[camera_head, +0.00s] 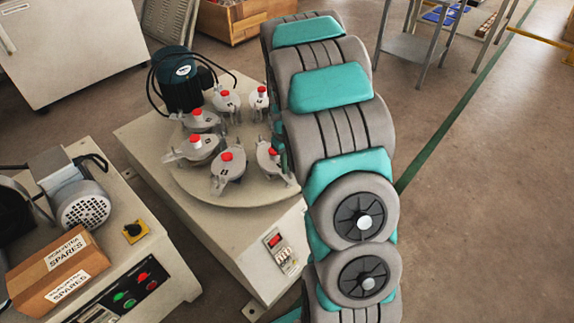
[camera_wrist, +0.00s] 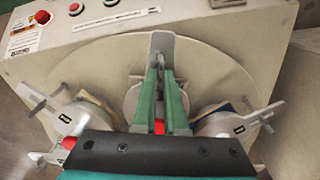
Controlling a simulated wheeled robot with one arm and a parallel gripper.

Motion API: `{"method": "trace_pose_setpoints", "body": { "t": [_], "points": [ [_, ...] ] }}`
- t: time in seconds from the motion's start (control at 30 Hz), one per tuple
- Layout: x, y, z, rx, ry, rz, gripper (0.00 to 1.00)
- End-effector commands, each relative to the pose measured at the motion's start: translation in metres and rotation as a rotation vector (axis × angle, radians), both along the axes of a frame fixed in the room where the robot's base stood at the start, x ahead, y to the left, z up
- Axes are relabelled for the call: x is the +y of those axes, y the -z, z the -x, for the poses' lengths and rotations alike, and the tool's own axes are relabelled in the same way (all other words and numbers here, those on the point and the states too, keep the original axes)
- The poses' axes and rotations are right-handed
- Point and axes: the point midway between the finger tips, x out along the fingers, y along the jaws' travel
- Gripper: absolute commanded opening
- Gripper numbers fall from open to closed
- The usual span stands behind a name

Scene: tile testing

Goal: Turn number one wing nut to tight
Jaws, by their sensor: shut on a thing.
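Several round grey clamp fixtures with red knobs stand in a ring on a round plate (camera_head: 240,198). In the wrist view, my gripper (camera_wrist: 161,76) reaches over the middle fixture (camera_wrist: 132,100). Its green fingers are closed together on the wing nut at that fixture's outer end, by an upright grey slotted bracket (camera_wrist: 161,42). The fingers hide most of the nut. Wing nuts also show on the left fixture (camera_wrist: 38,103) and right fixture (camera_wrist: 266,117). I cannot read which fixture is number one. In the head view, my arm hides the gripper beside the right-hand fixture (camera_head: 268,156).
A dark green motor (camera_head: 183,85) with cables stands behind the ring. The machine's control panel (camera_head: 281,250) is at its front. A second machine with a cardboard spares box (camera_head: 58,270) stands at left. Open floor (camera_head: 480,200) lies to the right.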

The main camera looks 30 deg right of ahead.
Motion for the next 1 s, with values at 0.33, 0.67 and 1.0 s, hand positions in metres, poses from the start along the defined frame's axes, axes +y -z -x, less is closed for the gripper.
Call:
{"method": "trace_pose_setpoints", "body": {
  "t": [0.33, 0.67, 1.0],
  "points": [
    [-0.0009, 0.0003, -0.0003, -0.001, 0.109, 0.001, 0.00],
    [-0.0026, -0.0001, -0.0005, -0.003, 0.391, 0.001, 0.00],
    [-0.0038, -0.0011, -0.0004, -0.005, 0.715, 0.001, 0.00]
  ]
}}
